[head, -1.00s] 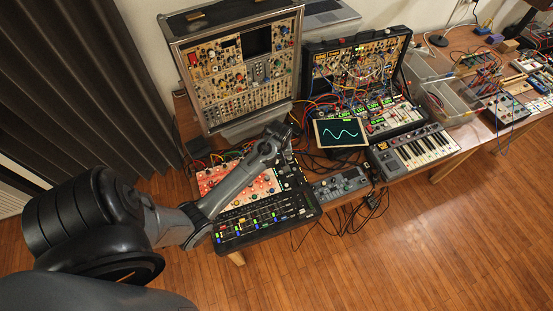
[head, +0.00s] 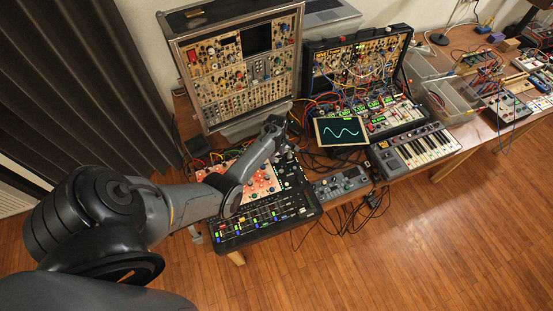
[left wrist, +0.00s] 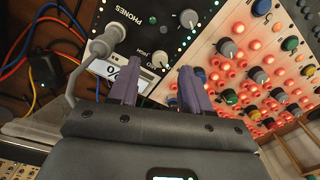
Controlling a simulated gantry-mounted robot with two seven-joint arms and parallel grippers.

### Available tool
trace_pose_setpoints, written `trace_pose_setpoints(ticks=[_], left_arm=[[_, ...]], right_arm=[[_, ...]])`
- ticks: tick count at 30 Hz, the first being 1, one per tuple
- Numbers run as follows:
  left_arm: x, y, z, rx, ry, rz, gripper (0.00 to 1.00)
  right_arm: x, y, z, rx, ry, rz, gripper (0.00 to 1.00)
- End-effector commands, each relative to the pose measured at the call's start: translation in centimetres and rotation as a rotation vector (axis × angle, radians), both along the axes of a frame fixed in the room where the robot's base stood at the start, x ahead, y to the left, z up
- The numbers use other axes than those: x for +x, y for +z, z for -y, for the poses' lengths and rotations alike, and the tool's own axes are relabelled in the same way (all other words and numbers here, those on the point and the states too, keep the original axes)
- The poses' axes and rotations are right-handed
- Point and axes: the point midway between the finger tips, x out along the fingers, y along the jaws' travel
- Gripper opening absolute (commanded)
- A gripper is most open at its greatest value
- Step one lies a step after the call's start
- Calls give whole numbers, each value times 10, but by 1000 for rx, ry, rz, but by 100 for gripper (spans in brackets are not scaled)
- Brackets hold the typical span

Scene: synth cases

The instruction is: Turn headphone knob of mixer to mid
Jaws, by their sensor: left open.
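The black mixer (head: 262,222) lies at the left front of the table, with rows of faders and coloured buttons. In the left wrist view a dark panel carries the word PHONES (left wrist: 128,33). A light grey knob (left wrist: 188,18) sits beside that word and another pale knob (left wrist: 160,60) sits lower; I cannot tell which is the headphone knob. A grey plug (left wrist: 106,42) stands in the panel. My left gripper (left wrist: 158,88) is open, its two purple fingers apart below the lower knob with nothing between them. It also shows small over the mixer's back (head: 286,148). My right gripper is not visible.
An orange-lit panel (left wrist: 250,60) with many knobs lies right beside the dark panel. A tall modular case (head: 240,75) stands behind. A small grey unit (head: 340,185), a wave screen (head: 342,131) and a keyboard (head: 415,150) are to the right. Loose cables (left wrist: 42,55) lie nearby.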

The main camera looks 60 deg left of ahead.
Motion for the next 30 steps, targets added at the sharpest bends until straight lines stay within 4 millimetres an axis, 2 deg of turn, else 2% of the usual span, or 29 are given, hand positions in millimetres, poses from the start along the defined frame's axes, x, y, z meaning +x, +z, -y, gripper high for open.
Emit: trace_pose_setpoints(ticks=[3,7,20,27,30], left_arm=[[1,-17,0,0,0,0,48],[0,-28,0,0,-1,0,48],[0,-33,0,0,-1,1,48],[0,-33,0,0,-2,1,11],[0,-33,0,0,-2,1,0]], right_arm=[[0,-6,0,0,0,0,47],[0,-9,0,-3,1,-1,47],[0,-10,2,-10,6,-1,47],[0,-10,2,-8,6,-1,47],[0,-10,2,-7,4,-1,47]])
